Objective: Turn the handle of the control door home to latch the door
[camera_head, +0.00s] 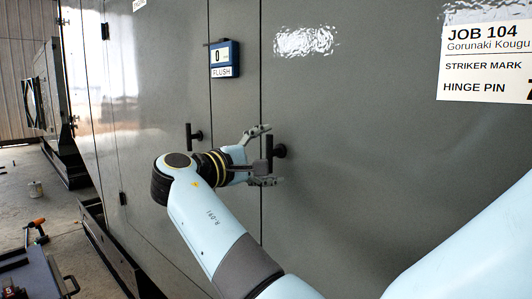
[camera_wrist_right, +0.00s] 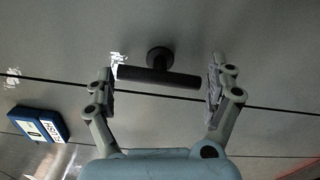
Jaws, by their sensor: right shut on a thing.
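The door handle (camera_head: 279,151) is a black T-bar on a round boss, on the grey panel just right of a vertical seam. Its bar stands upright, about parallel to the seam. In the right wrist view the handle bar (camera_wrist_right: 158,77) lies between my fingers, one at each end. My right gripper (camera_head: 267,156) is shut on the bar; it also shows in the right wrist view (camera_wrist_right: 160,84). The grey door panel (camera_head: 345,190) looks level with its neighbour at the seam. My left gripper is out of view.
A second black handle (camera_head: 190,136) sits further left. A blue-framed display (camera_head: 224,56) reads 0, with FLUSH below it. A white job label (camera_head: 487,60) is at upper right.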

